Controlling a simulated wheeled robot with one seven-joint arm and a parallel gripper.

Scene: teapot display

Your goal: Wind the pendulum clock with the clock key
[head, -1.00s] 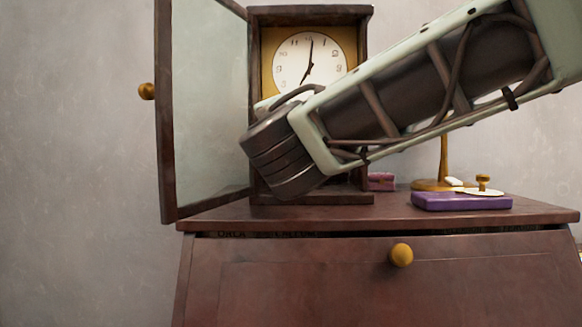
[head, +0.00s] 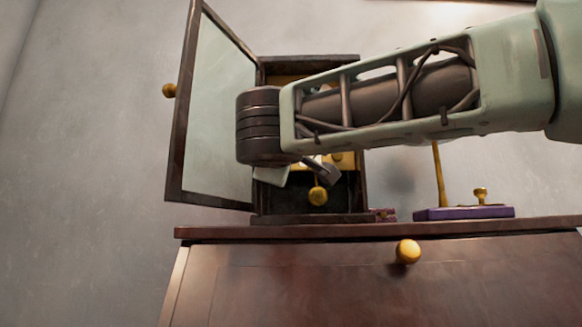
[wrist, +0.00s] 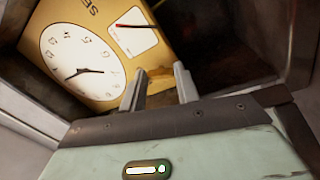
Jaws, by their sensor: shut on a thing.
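The pendulum clock stands in a dark wooden case (head: 355,190) on the desk, its glass door (head: 215,110) swung open to the left. A gold pendulum bob (head: 318,196) hangs low in the case. My arm hides the dial in the head view. In the wrist view the white clock dial (wrist: 82,62) lies left of my gripper (wrist: 160,76), on a gold plate (wrist: 155,48) with a small white inset. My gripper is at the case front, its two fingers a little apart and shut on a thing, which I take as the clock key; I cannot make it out.
The open door with its round knob (head: 169,90) stands just left of my wrist.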

